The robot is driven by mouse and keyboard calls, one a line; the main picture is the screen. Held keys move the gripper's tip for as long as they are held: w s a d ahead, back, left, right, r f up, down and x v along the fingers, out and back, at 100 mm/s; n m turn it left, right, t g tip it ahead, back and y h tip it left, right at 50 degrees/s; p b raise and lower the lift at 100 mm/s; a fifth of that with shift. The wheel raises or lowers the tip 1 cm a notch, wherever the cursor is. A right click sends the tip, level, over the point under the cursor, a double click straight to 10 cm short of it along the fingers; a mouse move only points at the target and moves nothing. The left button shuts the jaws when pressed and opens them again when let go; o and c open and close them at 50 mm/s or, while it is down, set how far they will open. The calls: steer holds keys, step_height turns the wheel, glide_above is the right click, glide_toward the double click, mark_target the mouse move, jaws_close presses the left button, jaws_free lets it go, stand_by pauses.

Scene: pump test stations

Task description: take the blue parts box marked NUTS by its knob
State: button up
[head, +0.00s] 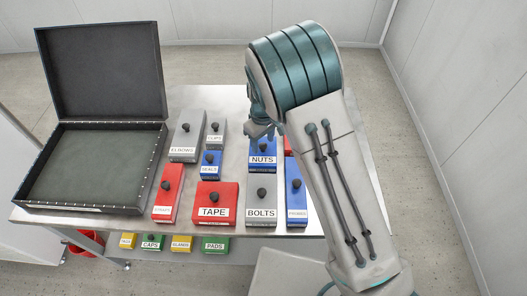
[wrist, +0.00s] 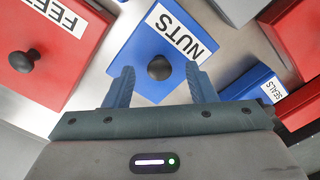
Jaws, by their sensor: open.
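The blue parts box marked NUTS (head: 262,158) stands on the metal table, behind the grey BOLTS box. My arm partly hides it in the head view. In the wrist view the blue NUTS box (wrist: 160,45) lies ahead, with its black knob (wrist: 159,68) showing between the fingers. My gripper (wrist: 161,80) is open, one blue finger on each side of the knob in the picture. I cannot tell whether the fingers are level with the knob or above it. In the head view my gripper (head: 262,132) is over the NUTS box, its fingertips partly hidden.
A red box (wrist: 55,45) is left of NUTS in the wrist view; a blue SEALS box (wrist: 253,84) is right. The grey BOLTS box (head: 261,200), red TAPE box (head: 215,202) and blue PROBES box (head: 296,200) stand nearby. An open black case (head: 90,195) occupies the table's left.

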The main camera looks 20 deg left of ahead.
steer(key=shift+f, duration=0.85)
jaws_close()
steer(key=shift+r, duration=0.15)
